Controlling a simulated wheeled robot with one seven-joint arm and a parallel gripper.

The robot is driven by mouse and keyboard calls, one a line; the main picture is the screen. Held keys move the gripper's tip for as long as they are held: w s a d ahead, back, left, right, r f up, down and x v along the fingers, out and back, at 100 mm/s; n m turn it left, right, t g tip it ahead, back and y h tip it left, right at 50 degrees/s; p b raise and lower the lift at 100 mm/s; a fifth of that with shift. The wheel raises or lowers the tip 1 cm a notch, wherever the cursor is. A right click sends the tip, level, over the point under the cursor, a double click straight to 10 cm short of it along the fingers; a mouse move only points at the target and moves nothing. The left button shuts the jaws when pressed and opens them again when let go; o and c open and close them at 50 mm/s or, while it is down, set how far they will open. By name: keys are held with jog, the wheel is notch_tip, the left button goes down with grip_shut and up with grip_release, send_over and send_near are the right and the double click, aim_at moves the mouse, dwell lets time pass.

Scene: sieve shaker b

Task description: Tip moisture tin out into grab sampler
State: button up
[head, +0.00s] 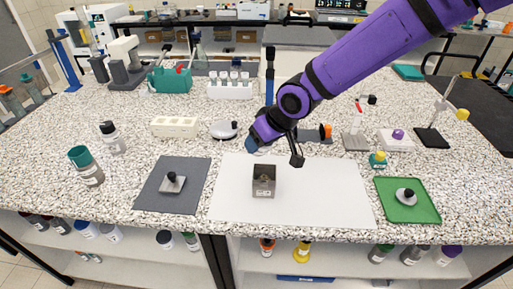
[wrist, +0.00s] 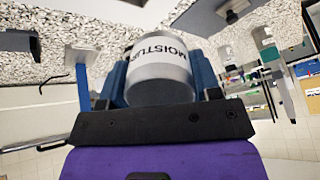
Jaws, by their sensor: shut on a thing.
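My gripper (head: 255,140) is above the counter, just behind and left of an open-topped dark grey box (head: 264,193), which looks to be the grab sampler. In the wrist view my gripper (wrist: 162,65) has its blue fingers shut on the sides of the moisture tin (wrist: 162,72), a pale cylinder with a "MOISTU…" label that reads upside down. The tin is hidden in the head view, so its tilt over the box is unclear. The box stands on a white sheet (head: 320,200), and its inside looks dark.
A square lid with a knob (head: 172,183) lies on a dark mat (head: 150,203) at left. A round knobbed lid (head: 405,197) lies on a green tray (head: 425,213) at right. Bottles (head: 86,168) stand at far left. The white sheet right of the box is clear.

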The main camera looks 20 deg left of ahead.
jog(key=h, duration=0.2)
jog(key=r+g+h, duration=0.1)
jog(key=h, duration=0.2)
jog(key=shift+a+r, duration=0.1)
jog(key=shift+r+g+h, duration=0.15)
jog(key=shift+g+h, duration=0.15)
jog(key=shift+h, duration=0.1)
dwell(0.4)
